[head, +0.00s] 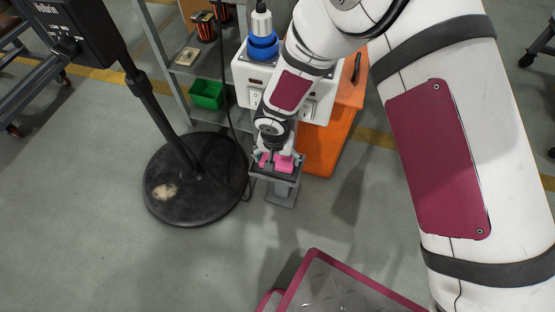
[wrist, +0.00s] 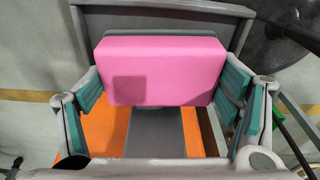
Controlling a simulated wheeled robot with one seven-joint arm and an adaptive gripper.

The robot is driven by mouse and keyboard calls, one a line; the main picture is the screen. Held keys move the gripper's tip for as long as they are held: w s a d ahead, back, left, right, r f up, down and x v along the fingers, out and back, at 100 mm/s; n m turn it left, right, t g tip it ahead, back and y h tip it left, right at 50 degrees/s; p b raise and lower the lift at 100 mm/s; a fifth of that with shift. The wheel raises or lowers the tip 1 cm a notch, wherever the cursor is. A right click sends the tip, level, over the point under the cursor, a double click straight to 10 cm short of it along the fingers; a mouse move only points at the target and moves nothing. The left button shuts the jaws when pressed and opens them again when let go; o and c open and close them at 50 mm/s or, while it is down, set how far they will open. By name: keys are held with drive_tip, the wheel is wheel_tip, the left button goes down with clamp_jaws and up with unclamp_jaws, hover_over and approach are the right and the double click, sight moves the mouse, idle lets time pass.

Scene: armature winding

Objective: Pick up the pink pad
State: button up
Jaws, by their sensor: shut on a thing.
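The pink pad (head: 284,163) shows at the end of my arm in the head view, over the top of a small grey stand (head: 283,190). In the wrist view the pink pad (wrist: 160,62) is a plain block lying crosswise between the two teal-lined fingers. My gripper (wrist: 161,84) is shut on the pad, one finger at each end. In the head view my gripper (head: 276,158) partly covers the pad. I cannot tell whether the pad still touches the stand. The grey stand's rim (wrist: 165,15) shows behind the pad in the wrist view.
An orange cabinet (head: 323,148) with a white machine (head: 250,77) on it stands right behind the stand. A black round pole base (head: 190,190) is close on the left. A shelf with a green bin (head: 206,94) is behind. Open floor lies in front.

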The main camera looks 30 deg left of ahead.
drive_tip(key=shift+r, duration=0.1)
drive_tip(key=shift+r+p, duration=0.3)
drive_tip(key=shift+r, duration=0.25)
drive_tip(key=shift+s+r, duration=0.15)
drive_tip(key=shift+s, duration=0.15)
drive_tip(key=s+d, duration=0.4)
drive_tip(key=s, duration=1.3)
drive_tip(key=shift+d, duration=0.1)
